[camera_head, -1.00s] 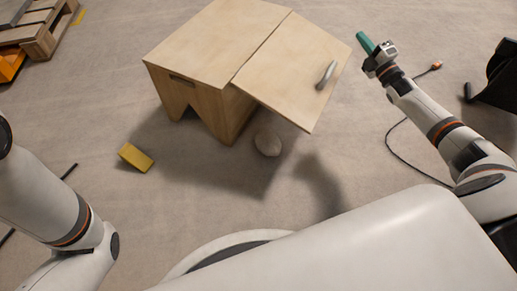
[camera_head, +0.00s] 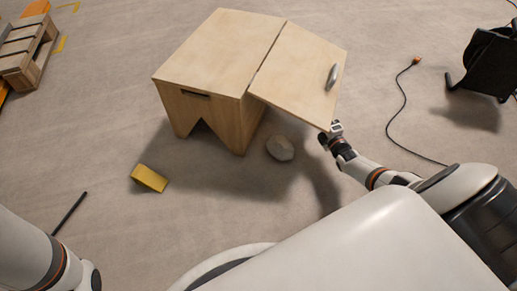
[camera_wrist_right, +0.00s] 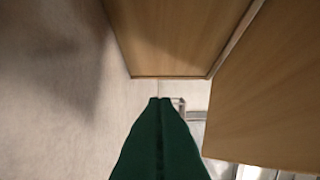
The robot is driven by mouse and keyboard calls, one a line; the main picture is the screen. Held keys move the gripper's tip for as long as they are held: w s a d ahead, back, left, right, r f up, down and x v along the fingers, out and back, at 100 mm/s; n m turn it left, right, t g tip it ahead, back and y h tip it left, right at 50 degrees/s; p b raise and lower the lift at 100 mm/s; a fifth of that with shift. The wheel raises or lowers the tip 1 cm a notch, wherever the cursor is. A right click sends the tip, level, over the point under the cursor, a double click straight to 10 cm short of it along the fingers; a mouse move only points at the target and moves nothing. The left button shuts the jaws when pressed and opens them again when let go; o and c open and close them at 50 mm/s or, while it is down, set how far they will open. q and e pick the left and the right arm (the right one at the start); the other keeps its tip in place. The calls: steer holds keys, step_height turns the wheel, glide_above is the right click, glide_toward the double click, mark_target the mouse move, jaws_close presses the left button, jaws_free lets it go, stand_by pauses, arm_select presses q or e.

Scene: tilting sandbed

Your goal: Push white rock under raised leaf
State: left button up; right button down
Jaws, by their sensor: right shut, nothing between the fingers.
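The pale rock (camera_head: 280,148) lies on the floor in shadow, just below the near edge of the raised leaf (camera_head: 305,65) and right of the box's near corner. The leaf is a hinged wooden panel with a metal handle (camera_head: 332,76), sticking out from the box top. My right wrist is at the leaf's lower right corner, right of the rock; its fingers are hidden by the leaf in the head view. In the right wrist view my right gripper (camera_wrist_right: 160,99) has green fingers, shut and empty, between wooden panels. The rock does not show there. My left gripper is out of view.
The wooden box (camera_head: 212,98) stands on the floor with a V-shaped cutout in its front. A yellow block (camera_head: 149,178) lies left of the rock. A cable (camera_head: 402,100) and a black reel stand (camera_head: 485,65) are at right, a pallet (camera_head: 28,48) far left.

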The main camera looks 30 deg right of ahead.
mark_target(281, 149)
steer(key=s+a+b, duration=0.2)
steer(key=a, duration=1.9)
steer(key=f+b, duration=0.5)
steer(key=shift+w+a+f, duration=0.15)
steer(key=shift+a+f, duration=0.05)
steer(key=shift+d+f+b, duration=0.1)
steer(key=shift+d+b, duration=0.05)
steer(key=shift+b, duration=0.35)
steer(key=shift+d+r, duration=0.25)
steer(key=shift+d, duration=0.1)
steer(key=shift+r, duration=0.1)
